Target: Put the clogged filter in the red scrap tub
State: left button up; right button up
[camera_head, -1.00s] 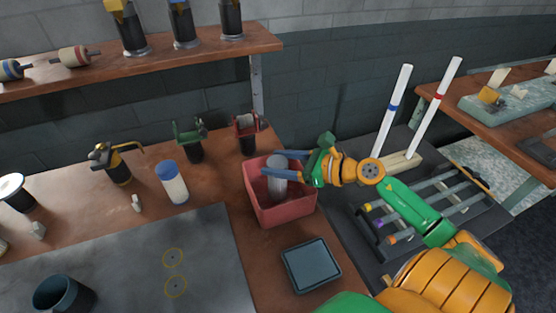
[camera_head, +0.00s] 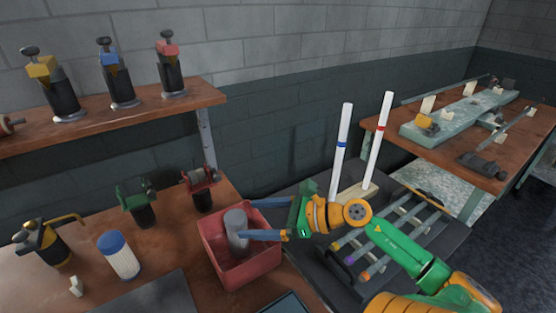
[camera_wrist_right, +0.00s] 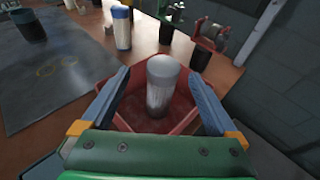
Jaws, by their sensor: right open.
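The grey, dirty-looking cylindrical filter (camera_head: 237,230) is inside the red scrap tub (camera_head: 250,275), roughly upright with its top near rim height. It also shows in the wrist view (camera_wrist_right: 160,88), inside the tub (camera_wrist_right: 122,123). Whether its base touches the tub floor is hard to tell. My right gripper (camera_head: 247,219) is open, its two blue-grey fingers reaching over the tub on either side of the filter. In the wrist view the open fingers (camera_wrist_right: 160,73) stand apart from the filter, with gaps on both sides. My left gripper is out of view.
A white, blue-capped cylinder (camera_head: 119,257) stands on the bench left of the tub. Green (camera_head: 137,203) and red (camera_head: 201,188) clamp-topped tools stand behind. A rack with rods (camera_head: 390,235) and two upright white tubes (camera_head: 375,142) are on the right.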

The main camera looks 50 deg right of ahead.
jog(key=b+v, duration=0.1)
jog(key=v, duration=0.5)
jog(key=shift+s, duration=0.3)
jog(key=shift+d, duration=0.1)
